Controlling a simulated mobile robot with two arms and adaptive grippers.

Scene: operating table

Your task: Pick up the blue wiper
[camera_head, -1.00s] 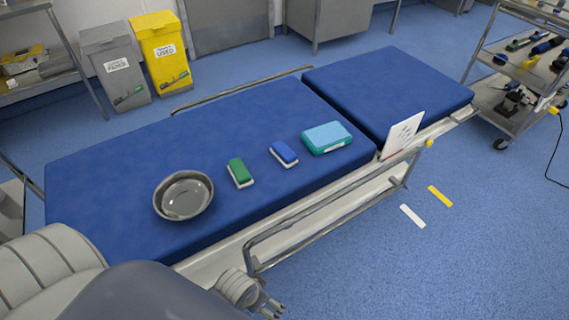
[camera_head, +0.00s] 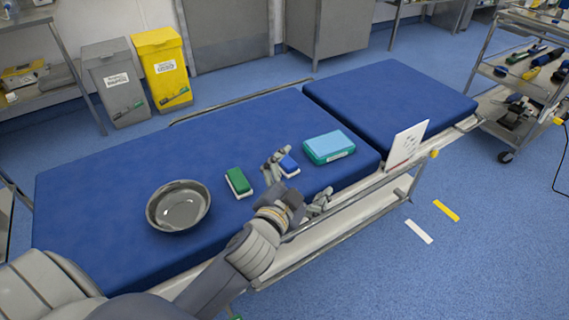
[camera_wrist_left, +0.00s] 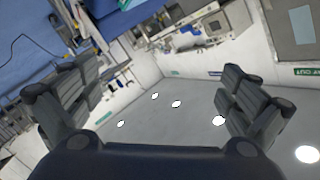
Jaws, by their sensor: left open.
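The blue wiper (camera_head: 289,164), a small block with a blue top and a white underside, lies on the blue operating table (camera_head: 90,190), between the green wiper and the teal box. My left gripper (camera_head: 296,184) is open beside it. One finger shows at the wiper's left side and the other is nearer the table's front edge. I cannot tell whether a finger touches the wiper. In the left wrist view the open fingers (camera_wrist_left: 158,105) have nothing between them, and I cannot make out the wiper there. My right gripper is not in view.
A green wiper (camera_head: 239,181) lies just left of the gripper, and a metal bowl (camera_head: 178,207) further left. A teal box (camera_head: 328,147) lies to the right. A white card (camera_head: 406,144) stands by the side rail. The right table section is clear.

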